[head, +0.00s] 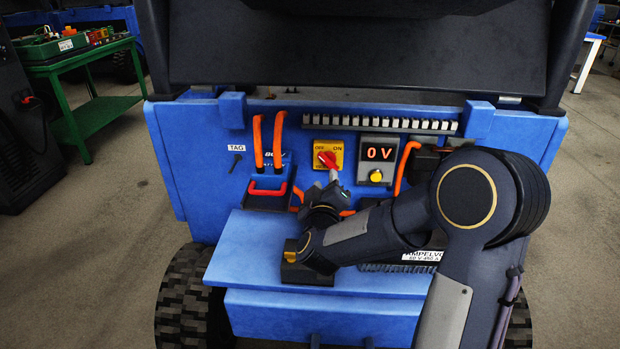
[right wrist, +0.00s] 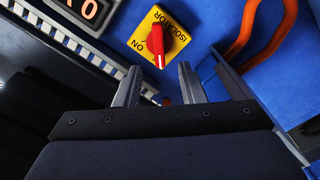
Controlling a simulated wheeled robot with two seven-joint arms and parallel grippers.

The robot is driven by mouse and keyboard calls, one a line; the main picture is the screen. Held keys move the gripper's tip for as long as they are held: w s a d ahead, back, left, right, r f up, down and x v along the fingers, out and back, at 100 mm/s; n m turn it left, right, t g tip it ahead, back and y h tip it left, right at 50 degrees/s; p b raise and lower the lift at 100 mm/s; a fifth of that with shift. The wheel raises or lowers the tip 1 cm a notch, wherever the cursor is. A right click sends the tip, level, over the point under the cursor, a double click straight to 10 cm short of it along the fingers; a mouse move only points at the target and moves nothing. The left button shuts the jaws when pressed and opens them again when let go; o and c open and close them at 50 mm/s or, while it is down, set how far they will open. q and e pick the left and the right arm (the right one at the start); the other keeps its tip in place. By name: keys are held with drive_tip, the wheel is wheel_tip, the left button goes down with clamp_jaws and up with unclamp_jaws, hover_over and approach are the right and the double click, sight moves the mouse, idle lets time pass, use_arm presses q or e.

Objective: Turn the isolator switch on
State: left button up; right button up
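The isolator switch is a yellow plate (head: 320,146) with a red knob (head: 328,159) on the blue front panel. OFF is at its upper left and ON at its upper right; the knob slants towards the OFF side. In the right wrist view the knob (right wrist: 157,42) has a white mark pointing down, away from the ON label on the plate (right wrist: 137,44). My right gripper (right wrist: 158,84) is open and empty, fingertips short of the knob and apart from it. In the head view it (head: 333,178) is just below the switch. My left gripper is not in view.
A display (head: 378,154) reading 0 V, with a yellow knob, is right of the switch. Orange cables (head: 278,140) and a red handle (head: 267,190) are at left. A blue ledge (head: 235,262) lies below. A green cart (head: 100,110) stands far left.

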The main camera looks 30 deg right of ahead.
sight(327, 164)
drive_tip(key=x, duration=0.7)
drive_tip(key=shift+b, duration=0.4)
clamp_jaws()
